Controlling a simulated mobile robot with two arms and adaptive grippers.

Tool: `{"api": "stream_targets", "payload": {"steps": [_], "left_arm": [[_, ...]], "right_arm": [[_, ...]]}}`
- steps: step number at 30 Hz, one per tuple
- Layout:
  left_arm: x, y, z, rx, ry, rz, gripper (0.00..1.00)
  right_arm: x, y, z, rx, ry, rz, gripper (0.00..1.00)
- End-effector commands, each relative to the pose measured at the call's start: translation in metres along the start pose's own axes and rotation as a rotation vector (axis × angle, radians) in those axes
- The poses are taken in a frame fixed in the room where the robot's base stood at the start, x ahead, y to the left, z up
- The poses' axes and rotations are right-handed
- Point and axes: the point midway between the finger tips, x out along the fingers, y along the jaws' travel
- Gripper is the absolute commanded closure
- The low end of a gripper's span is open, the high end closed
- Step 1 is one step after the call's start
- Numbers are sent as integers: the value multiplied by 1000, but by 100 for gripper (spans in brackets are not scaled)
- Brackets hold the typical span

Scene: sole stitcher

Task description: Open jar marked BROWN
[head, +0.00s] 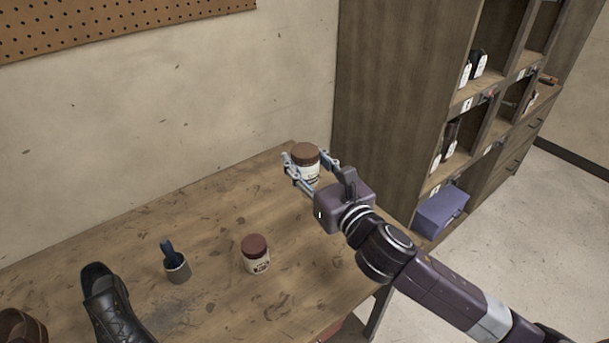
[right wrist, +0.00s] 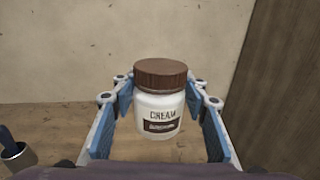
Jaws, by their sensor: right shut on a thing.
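My right gripper (head: 316,172) is shut on a white jar (head: 309,172) with a brown lid, at the far right end of the workbench. In the right wrist view this jar (right wrist: 158,105) stands upright between the blue finger pads of the gripper (right wrist: 160,118). Its label seems to read "CREAM", with a dark brown band whose small print I cannot read. Its lid (right wrist: 160,74) is on. A second jar (head: 258,264) with a reddish-brown lid stands upright on the bench, nearer; its label is too small to read. My left gripper is out of view.
The wooden workbench (head: 215,222) also holds a cup with a blue-handled brush (head: 177,267) and a black shoe (head: 108,305). A tall wooden cabinet (head: 395,80) and a purple box (head: 440,210) stand right of the bench. The bench between the two jars is clear.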

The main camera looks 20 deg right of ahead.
Motion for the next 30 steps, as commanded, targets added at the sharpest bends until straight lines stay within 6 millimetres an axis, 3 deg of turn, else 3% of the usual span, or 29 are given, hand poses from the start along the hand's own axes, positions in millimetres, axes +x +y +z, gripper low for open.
{"api": "stream_targets", "payload": {"steps": [3, 12, 13, 23, 30], "left_arm": [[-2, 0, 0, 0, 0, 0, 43], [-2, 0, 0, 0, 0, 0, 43], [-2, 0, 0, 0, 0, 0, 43], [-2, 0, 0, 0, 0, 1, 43], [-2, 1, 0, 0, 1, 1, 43]], "right_arm": [[0, 0, 10, -2, -3, 1, 89], [0, 0, 11, -1, -1, 1, 89], [0, 0, 11, -1, -1, 1, 61], [0, 0, 11, -1, -1, 0, 98], [-1, 0, 10, -1, -1, 0, 100]]}}
